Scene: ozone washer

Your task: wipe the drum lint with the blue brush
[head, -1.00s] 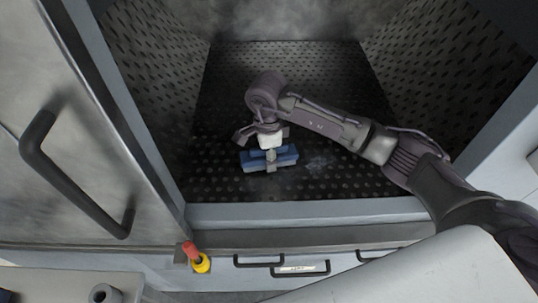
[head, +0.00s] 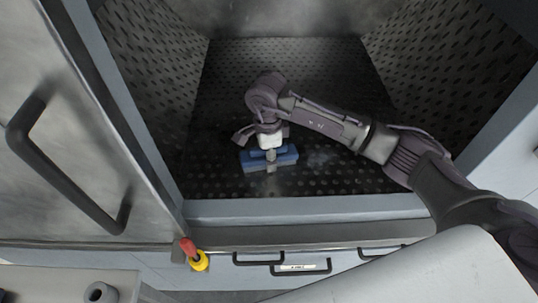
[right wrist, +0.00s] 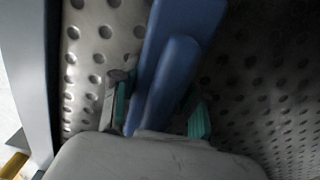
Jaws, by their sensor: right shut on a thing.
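The blue brush (head: 286,156) lies low over the perforated floor of the drum (head: 345,185), towards its front. My right gripper (head: 268,150) is above the brush and shut on its middle. In the right wrist view the blue brush (right wrist: 180,62) runs between the teal-padded fingers of my right gripper (right wrist: 160,112). A faint pale patch (head: 318,159), possibly lint, shows on the dark floor just right of the brush. I cannot tell whether the bristles touch the floor. My left gripper is out of view.
The drum's front sill (head: 300,209) runs below the brush. An open door with a black handle (head: 65,170) stands at the left. A red and yellow knob (head: 194,254) and drawer handles (head: 300,268) are below the sill. Perforated walls close both sides.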

